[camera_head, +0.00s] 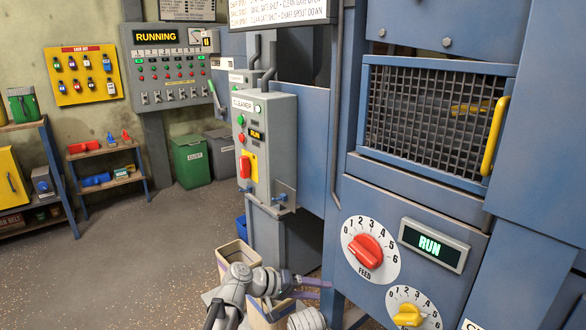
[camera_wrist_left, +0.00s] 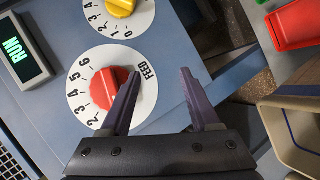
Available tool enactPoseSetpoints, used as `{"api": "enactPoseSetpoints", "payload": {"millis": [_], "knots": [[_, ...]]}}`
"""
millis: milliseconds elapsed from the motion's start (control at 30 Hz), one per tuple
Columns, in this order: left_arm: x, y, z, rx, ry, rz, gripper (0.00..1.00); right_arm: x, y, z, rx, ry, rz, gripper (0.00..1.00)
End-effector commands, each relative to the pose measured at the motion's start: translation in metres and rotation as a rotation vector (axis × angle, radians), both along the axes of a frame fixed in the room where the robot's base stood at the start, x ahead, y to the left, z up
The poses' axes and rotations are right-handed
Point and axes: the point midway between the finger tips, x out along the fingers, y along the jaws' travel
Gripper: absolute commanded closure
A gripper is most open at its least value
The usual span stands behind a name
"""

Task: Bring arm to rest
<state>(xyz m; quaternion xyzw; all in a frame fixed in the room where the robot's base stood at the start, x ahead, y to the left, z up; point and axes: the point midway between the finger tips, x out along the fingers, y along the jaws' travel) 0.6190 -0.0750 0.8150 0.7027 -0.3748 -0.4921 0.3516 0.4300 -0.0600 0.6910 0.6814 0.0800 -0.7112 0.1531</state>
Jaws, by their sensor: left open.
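My left gripper (camera_head: 325,288) is low in the head view, pointing right, in front of the blue machine's lower panel. In the left wrist view its two fingers (camera_wrist_left: 160,74) are apart with nothing between them. The red FEED knob (camera_head: 366,249) sits on a white numbered dial. In the left wrist view the left finger overlaps the edge of the red knob (camera_wrist_left: 107,91); I cannot tell whether they touch. The yellow knob (camera_head: 407,315) is below it, and a display (camera_head: 433,245) reads RUN. My right gripper is not in view.
A grey CLEANER box (camera_head: 267,140) stands left of the machine, with beige bins (camera_head: 240,255) below it. A panel (camera_head: 170,65) reading RUNNING, a green bin (camera_head: 190,161) and shelves (camera_head: 103,148) stand farther back. The floor (camera_head: 130,250) at left is clear.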

Motion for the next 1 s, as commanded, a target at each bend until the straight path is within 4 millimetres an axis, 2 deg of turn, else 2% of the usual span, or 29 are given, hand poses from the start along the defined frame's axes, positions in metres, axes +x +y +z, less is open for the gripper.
{"api": "enactPoseSetpoints", "payload": {"millis": [33,100,200,300,433,633,700,867,1000], "knots": [[-0.019,0.020,-0.021,0.110,0.014,-0.004,0.38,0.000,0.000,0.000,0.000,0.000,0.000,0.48],[-0.036,0.049,-0.049,0.268,0.041,-0.006,0.38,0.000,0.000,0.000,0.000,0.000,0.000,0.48],[-0.059,0.093,-0.082,0.478,0.086,-0.001,0.38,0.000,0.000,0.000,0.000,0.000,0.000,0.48],[-0.079,0.135,-0.102,0.654,0.128,0.011,0.38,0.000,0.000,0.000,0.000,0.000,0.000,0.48],[-0.102,0.183,-0.118,0.843,0.180,0.033,0.38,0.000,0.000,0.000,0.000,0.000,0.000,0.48],[-0.135,0.249,-0.125,1.091,0.256,0.076,0.38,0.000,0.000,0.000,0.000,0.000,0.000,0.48],[-0.134,0.236,-0.100,1.095,0.247,0.046,0.38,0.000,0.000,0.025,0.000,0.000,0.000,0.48],[-0.141,0.215,-0.068,1.117,0.233,-0.013,0.38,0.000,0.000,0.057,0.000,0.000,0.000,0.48],[-0.151,0.195,-0.033,1.141,0.219,-0.074,0.38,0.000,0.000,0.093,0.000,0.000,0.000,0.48]]}}
